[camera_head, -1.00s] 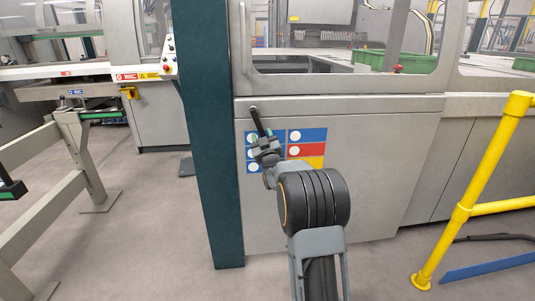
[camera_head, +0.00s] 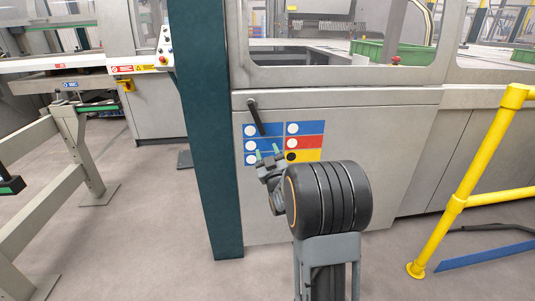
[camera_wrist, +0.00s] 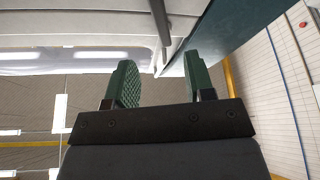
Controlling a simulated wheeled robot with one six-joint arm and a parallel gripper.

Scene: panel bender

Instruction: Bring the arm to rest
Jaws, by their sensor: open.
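My gripper (camera_head: 267,154) is in the head view, in front of the grey machine panel (camera_head: 380,170), near the label with blue, red and yellow fields (camera_head: 305,142). Its two green fingers stand apart with nothing between them. In the wrist view my gripper (camera_wrist: 162,82) shows both green fingers spread and empty. A black handle (camera_head: 256,117) sticks out of the panel just above the gripper, and the gripper is apart from it. My dark arm rises from the bottom of the head view and hides part of the panel.
A dark green post (camera_head: 208,140) stands close left of the gripper. A yellow railing (camera_head: 468,180) stands to the right, with a blue strip (camera_head: 490,261) on the floor. A grey frame (camera_head: 75,150) is at the far left. Floor (camera_head: 150,225) between frame and post is clear.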

